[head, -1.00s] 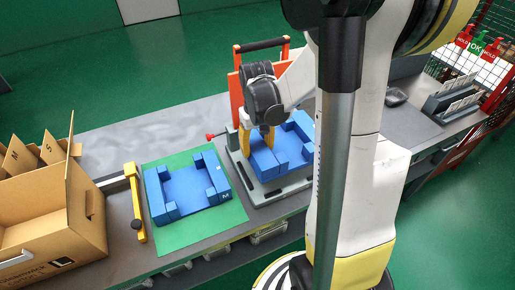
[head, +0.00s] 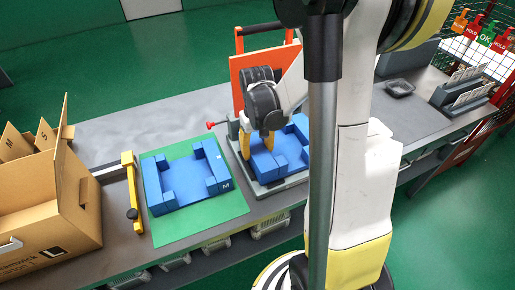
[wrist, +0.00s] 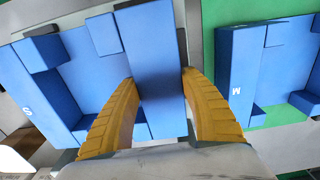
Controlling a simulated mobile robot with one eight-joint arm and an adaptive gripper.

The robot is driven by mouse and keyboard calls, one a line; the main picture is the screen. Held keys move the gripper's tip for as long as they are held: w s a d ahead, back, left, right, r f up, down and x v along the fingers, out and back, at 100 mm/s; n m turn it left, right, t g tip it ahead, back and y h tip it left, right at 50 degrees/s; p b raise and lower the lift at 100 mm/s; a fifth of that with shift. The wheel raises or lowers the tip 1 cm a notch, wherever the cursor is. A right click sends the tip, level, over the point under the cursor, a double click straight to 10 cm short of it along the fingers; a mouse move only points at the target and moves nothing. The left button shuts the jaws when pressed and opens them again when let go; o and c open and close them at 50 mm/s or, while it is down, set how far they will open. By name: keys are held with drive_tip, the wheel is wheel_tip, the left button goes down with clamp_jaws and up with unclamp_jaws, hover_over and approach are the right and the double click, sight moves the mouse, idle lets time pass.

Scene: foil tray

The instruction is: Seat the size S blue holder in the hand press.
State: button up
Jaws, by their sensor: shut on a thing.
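The blue holder marked S (wrist: 85,65) is in my gripper. It also shows in the head view (head: 287,155), over the grey base (head: 278,187) of the hand press, inside its footprint. My gripper (head: 257,143) points down, with its yellow fingers shut on the holder's left wall. In the wrist view the fingers (wrist: 158,80) straddle that wall, one on each side. I cannot tell whether the holder rests fully down on the base. My arm and column hide its right end. The press has an orange back plate (head: 258,72) and a red knob (head: 211,125) at its left.
A second blue holder, marked M (head: 187,180), lies on a green mat (head: 205,228) left of the press. A yellow-ended bar (head: 131,185) and an open cardboard box (head: 45,205) stand further left. A small dark dish (head: 399,88) and a card rack (head: 465,95) are at the right.

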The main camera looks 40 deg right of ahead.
drive_tip(key=shift+f, duration=0.1)
drive_tip(key=o, duration=1.5)
drive_tip(key=shift+c, duration=0.2)
wheel_tip(320, 180, up, 12)
drive_tip(key=shift+a, duration=0.1)
drive_tip(key=s+a+r+n+t, duration=0.1)
drive_tip(key=s+a+r+t, duration=0.1)
drive_tip(key=a, duration=0.6)
drive_tip(key=s+a+r+n+t, duration=0.1)
drive_tip(key=s+a+r+t, duration=0.1)
drive_tip(key=s+a+t, duration=0.3)
drive_tip(key=a, duration=0.3)
drive_tip(key=shift+s+n, duration=0.3)
drive_tip(key=shift+s, duration=0.1)
